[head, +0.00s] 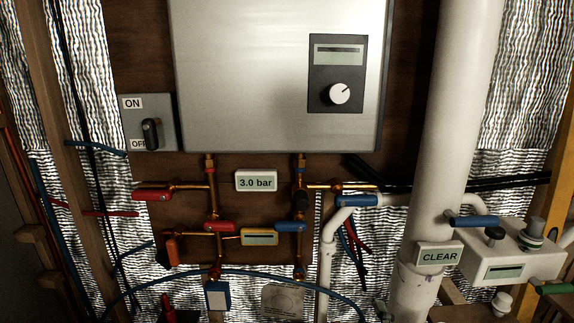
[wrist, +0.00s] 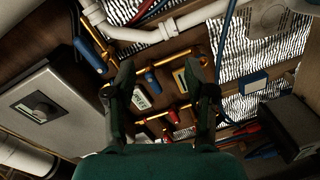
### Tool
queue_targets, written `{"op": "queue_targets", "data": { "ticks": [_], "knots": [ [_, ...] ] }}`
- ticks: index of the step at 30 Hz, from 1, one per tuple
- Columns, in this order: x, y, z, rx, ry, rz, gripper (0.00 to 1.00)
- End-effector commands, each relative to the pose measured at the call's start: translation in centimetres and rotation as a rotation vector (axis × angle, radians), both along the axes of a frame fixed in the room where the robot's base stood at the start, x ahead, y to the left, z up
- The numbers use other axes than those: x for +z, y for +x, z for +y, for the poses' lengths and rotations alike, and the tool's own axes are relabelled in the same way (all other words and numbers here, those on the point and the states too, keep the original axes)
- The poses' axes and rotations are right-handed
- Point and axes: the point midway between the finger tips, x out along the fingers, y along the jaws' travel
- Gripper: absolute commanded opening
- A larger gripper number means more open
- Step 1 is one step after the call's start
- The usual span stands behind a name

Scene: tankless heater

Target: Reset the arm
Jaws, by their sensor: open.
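My gripper (wrist: 163,88) shows in the wrist view, with its two dark fingers spread apart and nothing held between them. Behind the gap are copper pipes, a small pale display (wrist: 142,97) and a red valve handle (wrist: 172,116). I cannot tell how far the fingertips are from them. My gripper and arm are not seen in the head view. There the heater (head: 270,70) hangs on a brown board, with a dark panel and a round white knob (head: 340,93). The heater also shows at the left of the wrist view (wrist: 75,95).
Below the heater are copper pipes with red valve handles (head: 152,195) and a blue handle (head: 290,227). An ON/OFF switch (head: 151,134) sits at left. A thick white pipe (head: 455,110) and a white box (head: 500,262) stand at right. A dark box (wrist: 292,125) is right in the wrist view.

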Motion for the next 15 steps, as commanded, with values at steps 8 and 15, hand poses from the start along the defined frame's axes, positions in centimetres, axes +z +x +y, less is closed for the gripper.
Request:
{"op": "queue_targets", "data": {
  "ticks": [8, 15],
  "knots": [
    [-7.5, -7.5, -0.2, -0.02, 0.227, 0.049, 0.54],
    [-11.9, -14.7, -0.4, -0.045, 0.426, 0.083, 0.54]
  ]
}}
